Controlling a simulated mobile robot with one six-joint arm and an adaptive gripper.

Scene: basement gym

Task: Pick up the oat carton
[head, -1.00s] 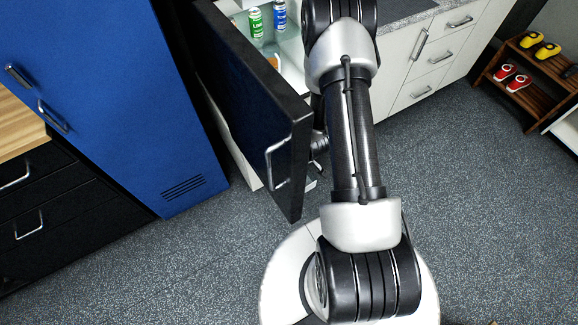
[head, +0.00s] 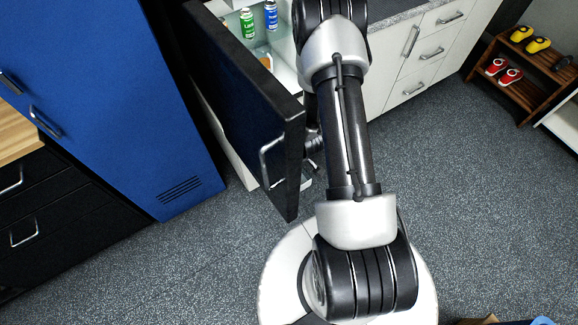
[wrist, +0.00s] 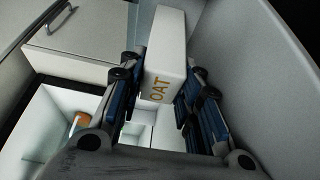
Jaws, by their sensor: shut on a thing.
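The oat carton (wrist: 164,58) is a white box with "OAT" in orange letters, in the upper middle of the wrist view. My gripper (wrist: 160,88) is shut on it, with dark blue-padded fingers against its left and right sides. The carton tilts slightly in the picture. In the head view the carton cannot be made out; my arm and the open door cover that area.
The dark door (head: 262,110) stands open left of my arm. A blue cabinet (head: 110,90) is at left, a shoe rack (head: 535,70) at far right. Floor (head: 470,200) at right is clear.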

